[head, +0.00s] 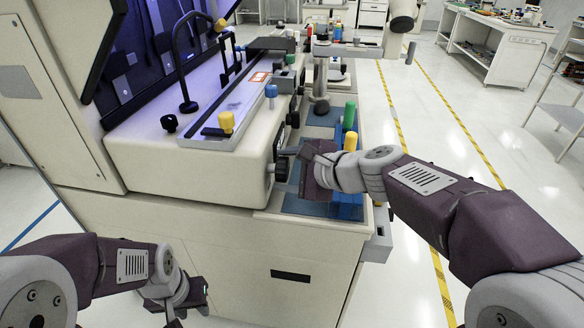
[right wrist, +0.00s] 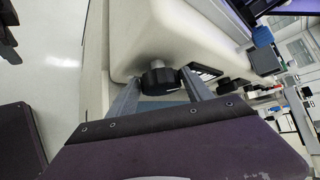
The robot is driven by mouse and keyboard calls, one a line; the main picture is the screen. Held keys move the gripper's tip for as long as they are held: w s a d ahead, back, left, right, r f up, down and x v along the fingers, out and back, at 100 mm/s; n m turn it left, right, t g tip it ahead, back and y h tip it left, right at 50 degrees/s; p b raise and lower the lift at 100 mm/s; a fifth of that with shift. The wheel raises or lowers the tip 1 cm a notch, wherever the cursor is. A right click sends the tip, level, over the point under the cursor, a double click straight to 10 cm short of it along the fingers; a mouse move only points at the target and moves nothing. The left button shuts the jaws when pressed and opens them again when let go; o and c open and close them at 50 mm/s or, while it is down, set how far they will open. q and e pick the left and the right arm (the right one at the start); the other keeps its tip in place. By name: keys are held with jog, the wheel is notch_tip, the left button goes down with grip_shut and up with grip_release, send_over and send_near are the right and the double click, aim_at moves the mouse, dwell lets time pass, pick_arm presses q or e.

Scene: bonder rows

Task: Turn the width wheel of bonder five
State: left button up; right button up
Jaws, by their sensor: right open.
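The bonder (head: 180,140) is a cream machine with a sloped top. A black ribbed wheel (head: 279,169) on a grey shaft sticks out of its right side. The wheel (right wrist: 158,80) also shows in the right wrist view. My right gripper (head: 291,155) is open beside it. In the right wrist view the fingers of this gripper (right wrist: 160,88) stand on either side of the wheel, with gaps visible; I cannot tell if either finger touches. My left gripper (head: 188,308) hangs low before the cabinet; its jaws are unclear. No bonder number is readable.
A second black knob (head: 293,118) sits further back on the same side. Yellow (head: 226,122) and blue (head: 271,92) knobs stand on top. A green-handled tool (head: 349,115) stands on the blue mat near my right wrist. The aisle floor at right is clear.

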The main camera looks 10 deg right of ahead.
aim_at(287, 165)
jog(key=p+v, duration=0.2)
jog(key=v, duration=0.1)
jog(key=r+p+v, duration=0.1)
jog(key=v, duration=0.1)
jog(key=shift+w+a, duration=0.1)
jog(key=shift+w, duration=0.1)
jog(key=s+d+p, duration=0.1)
jog(key=p, duration=0.1)
jog(key=s+p, duration=0.1)
jog(key=p, duration=0.2)
jog(key=shift+s+d+r+p, duration=0.25)
jog(key=shift+d+p, duration=0.05)
jog(key=shift+d, duration=0.05)
